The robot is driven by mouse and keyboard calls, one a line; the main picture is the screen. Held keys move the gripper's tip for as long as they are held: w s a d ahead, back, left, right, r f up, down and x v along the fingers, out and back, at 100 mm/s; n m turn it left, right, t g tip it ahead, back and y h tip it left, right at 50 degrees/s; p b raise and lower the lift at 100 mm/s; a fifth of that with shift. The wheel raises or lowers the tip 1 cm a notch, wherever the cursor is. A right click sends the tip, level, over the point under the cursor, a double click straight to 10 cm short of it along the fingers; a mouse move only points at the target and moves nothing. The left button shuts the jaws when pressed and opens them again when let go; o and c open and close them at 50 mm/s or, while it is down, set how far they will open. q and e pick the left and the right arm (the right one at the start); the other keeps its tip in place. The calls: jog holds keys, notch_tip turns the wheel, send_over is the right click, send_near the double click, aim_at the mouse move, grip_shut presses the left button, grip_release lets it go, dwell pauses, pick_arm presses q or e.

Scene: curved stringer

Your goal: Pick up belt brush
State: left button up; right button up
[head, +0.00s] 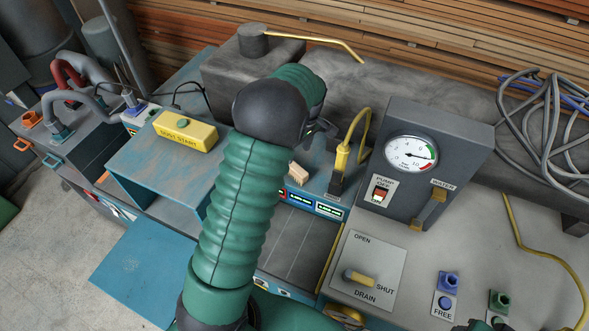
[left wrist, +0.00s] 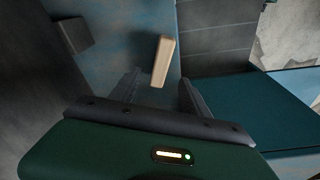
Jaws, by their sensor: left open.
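A small beige block (head: 298,172), which looks like the belt brush, stands on the blue machine top just right of my green left arm. It also shows in the left wrist view (left wrist: 162,60), between and just beyond the fingertips. My left gripper (head: 321,131) is mostly hidden behind its dark wrist in the head view. In the left wrist view its two fingers (left wrist: 159,84) are apart with nothing between them touching. The block's lower part is partly hidden in the head view. My right gripper does not show.
A grey pump box with a gauge (head: 410,154) rises farther right. A yellow box (head: 185,131) sits on the blue housing at left. A dark grey tank (head: 250,75) stands behind.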

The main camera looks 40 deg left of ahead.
aim_at(294, 165)
pick_arm(q)
jog(key=f, duration=0.3)
jog(key=a+f+p, duration=0.1)
jog(key=f, duration=0.2)
jog(key=f+p, duration=0.1)
jog(key=f, duration=0.2)
jog(key=shift+a+f, duration=0.2)
jog(key=shift+a, duration=0.15)
grip_shut()
